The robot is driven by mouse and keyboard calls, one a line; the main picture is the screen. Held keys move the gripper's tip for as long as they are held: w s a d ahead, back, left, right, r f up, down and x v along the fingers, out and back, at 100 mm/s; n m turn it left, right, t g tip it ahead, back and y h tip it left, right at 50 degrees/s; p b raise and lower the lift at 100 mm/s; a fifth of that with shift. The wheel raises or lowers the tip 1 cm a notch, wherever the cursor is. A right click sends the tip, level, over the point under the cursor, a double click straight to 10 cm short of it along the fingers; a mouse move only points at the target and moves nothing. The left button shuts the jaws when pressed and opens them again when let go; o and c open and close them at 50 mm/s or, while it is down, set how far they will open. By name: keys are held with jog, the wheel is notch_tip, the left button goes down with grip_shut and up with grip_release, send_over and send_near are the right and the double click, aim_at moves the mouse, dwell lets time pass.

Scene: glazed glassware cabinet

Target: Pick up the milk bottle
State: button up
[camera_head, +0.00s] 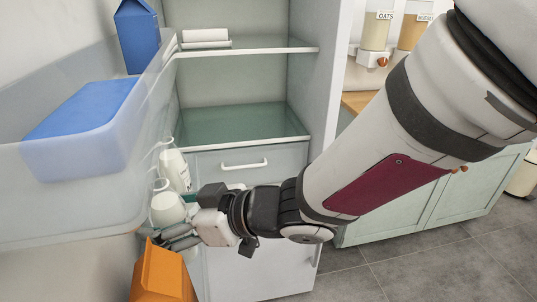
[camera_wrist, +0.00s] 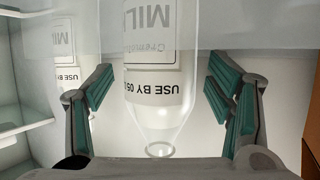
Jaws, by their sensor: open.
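A clear milk bottle (camera_wrist: 158,90) with a white label, its print upside down, lies between my fingers in the wrist view, with its neck pointing toward my palm. My gripper (camera_wrist: 163,88) is open, with teal pads on either side of the bottle and visible gaps at both sides. In the head view the nearer milk bottle (camera_head: 166,207) stands just beyond my gripper (camera_head: 176,236), partly hidden by it. A second bottle (camera_head: 175,167) stands behind it; it also shows in the wrist view (camera_wrist: 70,88) outside the left finger.
A translucent bin wall (camera_head: 60,215) with a blue block (camera_head: 85,125) is close at left. An orange carton (camera_head: 160,272) stands just below my gripper. A blue carton (camera_head: 138,38) is upper left. A shelf unit (camera_head: 240,140) with a drawer is behind; grey floor at right is clear.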

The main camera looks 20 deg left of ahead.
jog(key=shift+a+f, duration=0.2)
jog(key=shift+a, duration=0.25)
jog(key=shift+r, duration=0.1)
grip_shut()
jog(key=shift+w+d+r, duration=0.1)
jog(key=shift+d+r, duration=0.05)
jog(key=shift+r, duration=0.25)
notch_tip(320, 180, up, 11)
jog(key=p, duration=0.4)
jog(key=shift+f, duration=0.2)
jog(key=w+d+p, duration=0.1)
jog(key=w+d, duration=1)
jog(key=d, duration=0.5)
jog(key=shift+w, duration=0.25)
